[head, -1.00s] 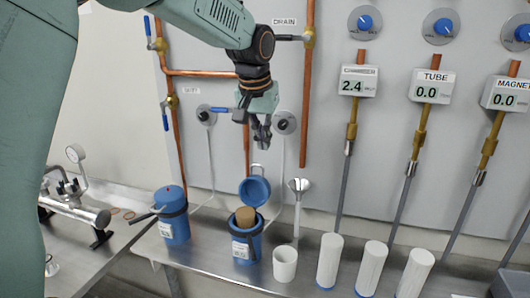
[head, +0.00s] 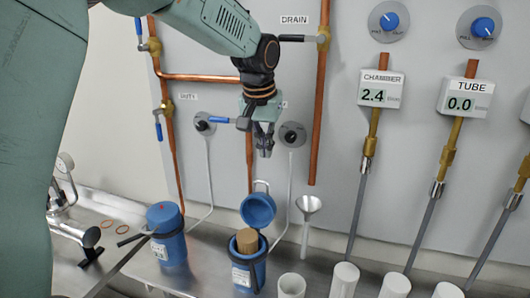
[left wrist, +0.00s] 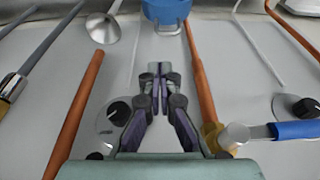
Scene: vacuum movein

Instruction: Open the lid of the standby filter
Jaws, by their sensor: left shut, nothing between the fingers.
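Two blue filter canisters stand on the metal bench in the head view. The right canister (head: 248,272) has its round blue lid (head: 258,209) swung up and back, with a tan cylinder (head: 248,241) showing in its mouth. My left gripper (head: 265,153) is shut and empty, apart from and above the raised lid. In the left wrist view its fingertips (left wrist: 160,68) meet, with part of a blue lid (left wrist: 166,10) beyond them. My right gripper is out of view.
A copper pipe (head: 318,120) and a round valve knob (head: 292,134) are close to my left gripper. A funnel (head: 308,205), a white cup (head: 291,286) and several white cylinders stand right of the open canister. A metal fitting (head: 88,238) lies at left.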

